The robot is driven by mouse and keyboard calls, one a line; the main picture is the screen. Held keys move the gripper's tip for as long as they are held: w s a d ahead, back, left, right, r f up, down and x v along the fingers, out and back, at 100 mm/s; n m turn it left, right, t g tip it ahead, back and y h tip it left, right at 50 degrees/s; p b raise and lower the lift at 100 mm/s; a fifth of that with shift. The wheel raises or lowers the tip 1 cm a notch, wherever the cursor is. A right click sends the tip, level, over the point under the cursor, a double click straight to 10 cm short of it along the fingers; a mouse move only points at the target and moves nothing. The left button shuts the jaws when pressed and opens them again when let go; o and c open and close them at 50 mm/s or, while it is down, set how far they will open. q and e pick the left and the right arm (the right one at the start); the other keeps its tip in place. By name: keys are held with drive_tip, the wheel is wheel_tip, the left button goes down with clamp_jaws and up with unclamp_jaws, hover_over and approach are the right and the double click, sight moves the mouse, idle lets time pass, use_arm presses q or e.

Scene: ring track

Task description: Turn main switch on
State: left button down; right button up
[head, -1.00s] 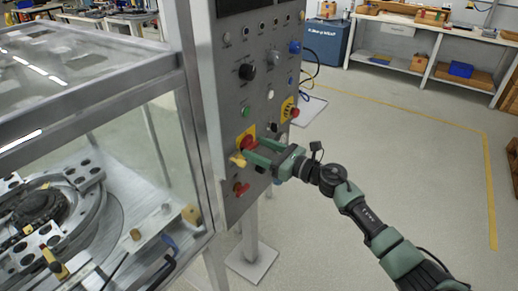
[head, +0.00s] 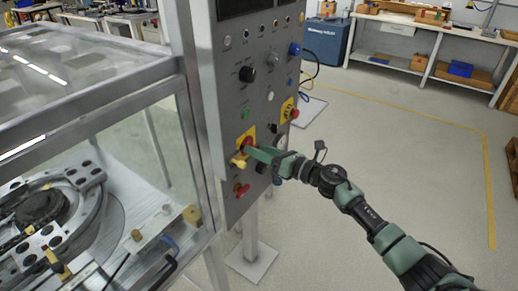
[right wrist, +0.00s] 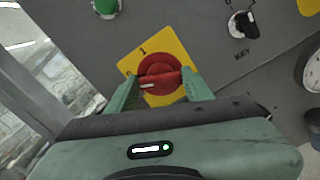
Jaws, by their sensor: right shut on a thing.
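The main switch is a red rotary knob (head: 249,142) on a yellow plate, low on the grey control panel. In the right wrist view the red knob (right wrist: 160,75) has a bar-shaped grip with a white mark at its left end; a "1" is printed on the plate to its upper left. My right gripper (head: 252,151) reaches the knob from the right. In the right wrist view its green fingers (right wrist: 162,88) are on either side of the grip, shut on it. My left gripper is in neither view.
The control panel (head: 233,120) carries a green button (right wrist: 106,6), a key switch (right wrist: 243,23) and another red knob on yellow (head: 289,110). A glass-walled machine (head: 100,120) stands left; open floor (head: 400,150) lies right.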

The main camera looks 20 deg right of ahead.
drive_tip(key=shift+w+d+f+m+p, duration=0.1)
drive_tip(key=shift+m+p, duration=1)
drive_tip(key=shift+m, duration=2.1)
drive_tip(key=shift+d+m+p, duration=0.1)
drive_tip(key=shift+m+p, duration=0.95)
drive_tip(key=shift+m, duration=2.15)
drive_tip(key=o, duration=1.4)
drive_tip(key=shift+f, duration=0.1)
